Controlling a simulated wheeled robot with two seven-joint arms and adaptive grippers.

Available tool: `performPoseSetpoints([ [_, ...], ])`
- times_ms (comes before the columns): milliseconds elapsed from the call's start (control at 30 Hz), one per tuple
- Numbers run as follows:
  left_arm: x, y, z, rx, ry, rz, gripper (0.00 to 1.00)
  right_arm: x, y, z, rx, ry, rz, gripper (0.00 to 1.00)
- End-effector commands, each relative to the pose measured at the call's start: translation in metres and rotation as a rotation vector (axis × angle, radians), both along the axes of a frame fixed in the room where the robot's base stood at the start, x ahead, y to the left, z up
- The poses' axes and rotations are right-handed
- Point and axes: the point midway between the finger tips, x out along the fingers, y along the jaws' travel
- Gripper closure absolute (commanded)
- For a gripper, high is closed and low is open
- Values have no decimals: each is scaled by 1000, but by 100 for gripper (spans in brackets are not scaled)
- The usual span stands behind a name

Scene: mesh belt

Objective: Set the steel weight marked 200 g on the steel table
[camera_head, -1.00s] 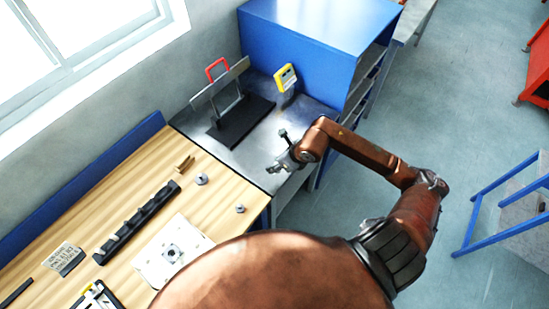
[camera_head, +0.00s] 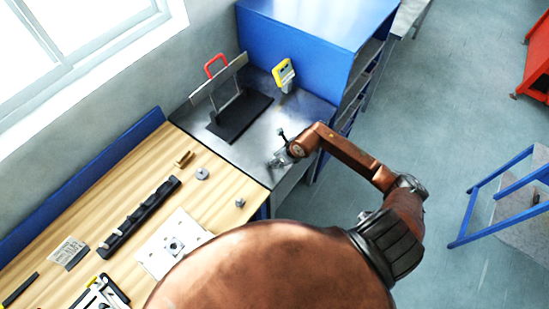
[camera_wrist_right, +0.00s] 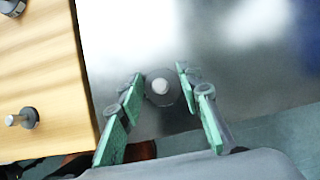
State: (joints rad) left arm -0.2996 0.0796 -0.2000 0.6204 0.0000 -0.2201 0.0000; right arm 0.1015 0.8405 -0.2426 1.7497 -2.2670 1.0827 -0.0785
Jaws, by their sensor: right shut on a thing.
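My right gripper (camera_head: 277,162) is over the front part of the steel table (camera_head: 300,112), near its edge with the wooden bench. In the right wrist view its green-padded fingers (camera_wrist_right: 162,82) are shut on a round grey weight with a pale knob (camera_wrist_right: 161,87), seen from above. The steel table (camera_wrist_right: 215,60) is below it; whether the weight touches the surface I cannot tell. Its marking is not readable. My left gripper is not in view.
Two small weights (camera_head: 202,174) (camera_head: 240,202) stand on the wooden bench (camera_head: 215,215). A black stand with a steel bar (camera_head: 240,117) and a yellow device (camera_head: 284,75) are farther back on the steel table. The table between stand and gripper is clear.

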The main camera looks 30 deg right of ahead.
Motion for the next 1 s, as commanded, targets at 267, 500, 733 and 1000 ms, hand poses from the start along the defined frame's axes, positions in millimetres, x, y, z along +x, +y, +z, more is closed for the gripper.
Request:
performPoseSetpoints([
  [267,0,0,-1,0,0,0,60,0,0,-1,0,0,0,55],
  [500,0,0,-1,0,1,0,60,0,0,0,0,0,-1,49],
  [733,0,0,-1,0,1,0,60,-3,-3,7,-1,-2,-1,49],
  [1000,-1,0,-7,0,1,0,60,-27,-12,50,-5,-1,2,49],
])
